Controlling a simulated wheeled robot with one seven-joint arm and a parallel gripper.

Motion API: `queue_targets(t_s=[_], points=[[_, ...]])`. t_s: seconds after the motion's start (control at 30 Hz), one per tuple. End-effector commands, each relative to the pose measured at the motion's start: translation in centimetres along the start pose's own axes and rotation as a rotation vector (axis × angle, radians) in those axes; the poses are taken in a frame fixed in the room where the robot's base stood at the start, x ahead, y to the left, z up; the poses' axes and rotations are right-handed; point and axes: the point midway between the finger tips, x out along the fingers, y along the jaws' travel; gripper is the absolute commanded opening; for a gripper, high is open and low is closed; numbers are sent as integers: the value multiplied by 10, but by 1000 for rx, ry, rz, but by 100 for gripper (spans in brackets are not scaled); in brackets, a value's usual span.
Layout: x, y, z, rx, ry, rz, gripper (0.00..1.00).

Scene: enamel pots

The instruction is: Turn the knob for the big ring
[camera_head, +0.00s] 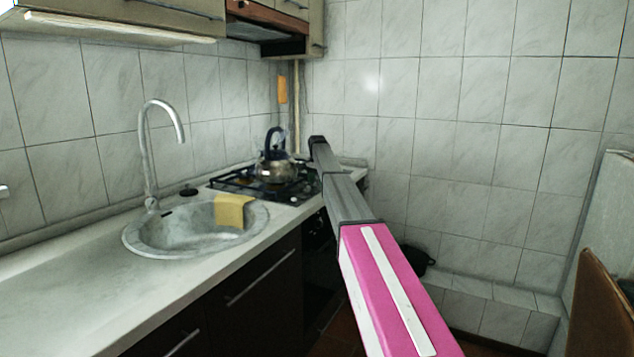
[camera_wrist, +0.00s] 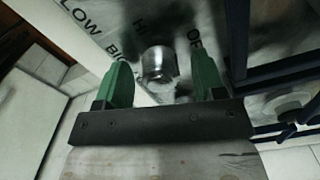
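In the wrist view a silver metal knob (camera_wrist: 158,63) stands on a grey panel with dark lettering around it; "LOW", "BIG", "HI" and an "OF…" label can be read. My gripper (camera_wrist: 162,65) is open, with one green finger on each side of the knob. A gap shows between the knob and each finger, and I cannot tell how deep the fingers reach. In the head view the gas hob (camera_head: 230,184) stands at the far end of the counter. My pink and grey arm reaches toward it; the knob and gripper fingers cannot be made out there.
A kettle (camera_head: 275,168) with a dark handle sits on the hob. A round sink (camera_head: 160,240) with a yellow cloth (camera_head: 233,211) and a tall tap (camera_head: 148,150) lies nearer. Dark blue bars (camera_wrist: 285,70) run close to the right finger in the wrist view.

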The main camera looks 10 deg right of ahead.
Motion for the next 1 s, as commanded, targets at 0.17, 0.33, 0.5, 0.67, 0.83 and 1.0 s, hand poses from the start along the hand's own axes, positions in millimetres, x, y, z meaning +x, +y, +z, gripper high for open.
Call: queue_targets(t_s=[0.17, 0.33, 0.5, 0.67, 0.83, 1.0], points=[[0, 0, 0, 0, 0, 0, 64], [-7, 0, 0, 0, 0, 0, 64], [-28, 0, 0, 0, 1, -1, 64], [-57, -1, -1, 0, 1, -2, 64], [-88, -1, -1, 0, 1, -1, 64], [-106, 0, 0, 0, 0, 0, 64]])
